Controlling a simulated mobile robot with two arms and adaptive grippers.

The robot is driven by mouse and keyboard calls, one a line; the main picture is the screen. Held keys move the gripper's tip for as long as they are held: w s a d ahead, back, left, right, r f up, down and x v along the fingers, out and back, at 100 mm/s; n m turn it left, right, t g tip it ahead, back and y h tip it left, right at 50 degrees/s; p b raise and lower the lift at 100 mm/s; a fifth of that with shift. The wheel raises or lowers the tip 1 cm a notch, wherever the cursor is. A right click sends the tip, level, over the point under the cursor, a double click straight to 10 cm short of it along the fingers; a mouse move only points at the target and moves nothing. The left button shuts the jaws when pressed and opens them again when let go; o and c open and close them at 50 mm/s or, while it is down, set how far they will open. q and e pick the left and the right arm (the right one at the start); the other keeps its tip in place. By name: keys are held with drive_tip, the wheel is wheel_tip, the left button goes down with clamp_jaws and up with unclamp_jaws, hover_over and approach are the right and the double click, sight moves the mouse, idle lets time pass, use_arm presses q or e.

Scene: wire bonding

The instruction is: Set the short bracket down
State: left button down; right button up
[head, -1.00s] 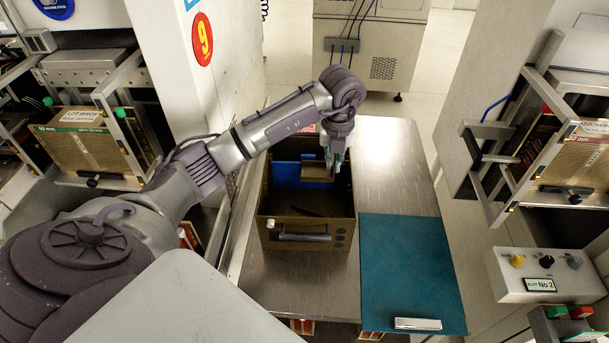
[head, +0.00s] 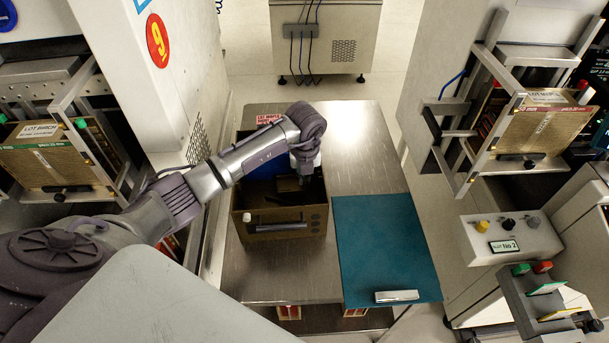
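My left gripper (head: 303,178) points down inside the right part of an open brown box (head: 248,216) on the steel table. Its fingers are dark and small against the box's shaded inside, so I cannot tell whether they are open or shut. A dark brown piece (head: 287,184) shows in the box just left of the fingers; I cannot tell whether it is the short bracket or whether it is held. A small silver bar (head: 397,296) lies on the teal mat (head: 385,245), apart from the gripper. My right gripper is out of view.
The steel table (head: 355,150) is bare behind the mat and right of the box. A blue panel (head: 262,163) stands inside the box at the back. Machines with brown magazines flank the table, and a control box (head: 508,238) stands at the right.

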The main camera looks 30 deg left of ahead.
use_arm(q)
drive_tip(key=shift+f+b, duration=0.4)
drive_tip(key=shift+f, duration=0.2)
drive_tip(key=c, duration=1.3)
unclamp_jaws()
drive_tip(key=shift+r, duration=0.3)
drive_tip(key=r, duration=0.4)
drive_tip(key=s+r, duration=0.1)
drive_tip(key=r, duration=0.7)
drive_tip(key=shift+s+d+r, duration=0.2)
drive_tip(key=shift+d+r, duration=0.1)
drive_tip(key=shift+d, duration=0.05)
drive_tip(key=shift+s+f, duration=0.1)
